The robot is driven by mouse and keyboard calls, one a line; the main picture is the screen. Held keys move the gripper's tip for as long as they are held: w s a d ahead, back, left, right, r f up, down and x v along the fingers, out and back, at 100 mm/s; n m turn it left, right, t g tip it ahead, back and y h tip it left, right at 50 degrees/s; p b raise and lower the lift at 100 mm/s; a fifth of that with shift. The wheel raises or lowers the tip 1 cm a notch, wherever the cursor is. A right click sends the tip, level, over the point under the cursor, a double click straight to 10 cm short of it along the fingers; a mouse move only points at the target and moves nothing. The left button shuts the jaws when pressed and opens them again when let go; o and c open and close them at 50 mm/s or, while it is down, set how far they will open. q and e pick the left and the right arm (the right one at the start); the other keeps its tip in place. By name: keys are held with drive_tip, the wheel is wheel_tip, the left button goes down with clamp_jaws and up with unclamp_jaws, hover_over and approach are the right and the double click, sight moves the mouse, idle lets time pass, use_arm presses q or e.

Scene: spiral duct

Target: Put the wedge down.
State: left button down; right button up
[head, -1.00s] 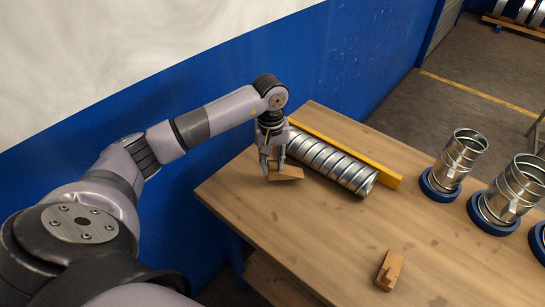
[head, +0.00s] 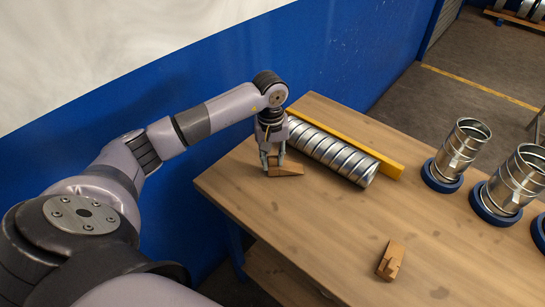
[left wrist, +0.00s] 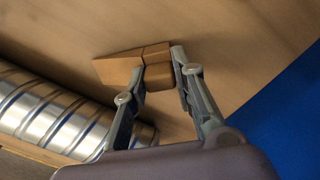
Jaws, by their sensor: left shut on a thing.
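A wooden wedge (head: 288,170) is at my left gripper (head: 272,166) near the table's far left edge, beside the spiral duct. In the left wrist view the wedge (left wrist: 120,67) shows between and beyond the fingers of the left gripper (left wrist: 158,76), which is shut on its block-like grip. The wedge appears to be at the table top; I cannot tell if it fully rests there. The shiny ribbed spiral duct (head: 332,152) lies on the table, and it also shows in the left wrist view (left wrist: 50,110). A second wooden wedge (head: 391,260) lies apart near the front. My right gripper is not in view.
A yellow bar (head: 350,143) runs along the duct's far side on the wooden table (head: 320,220). Short metal duct pieces stand in blue rings (head: 437,180) at the right. A blue wall (head: 330,55) rises behind the table. The table's middle is clear.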

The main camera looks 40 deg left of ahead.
use_arm(q)
drive_tip(key=shift+f, duration=0.25)
drive_tip(key=c, duration=1.2)
unclamp_jaws()
drive_tip(key=shift+c, duration=0.2)
wheel_tip(320, 180, up, 12)
drive_tip(key=shift+a, duration=0.15)
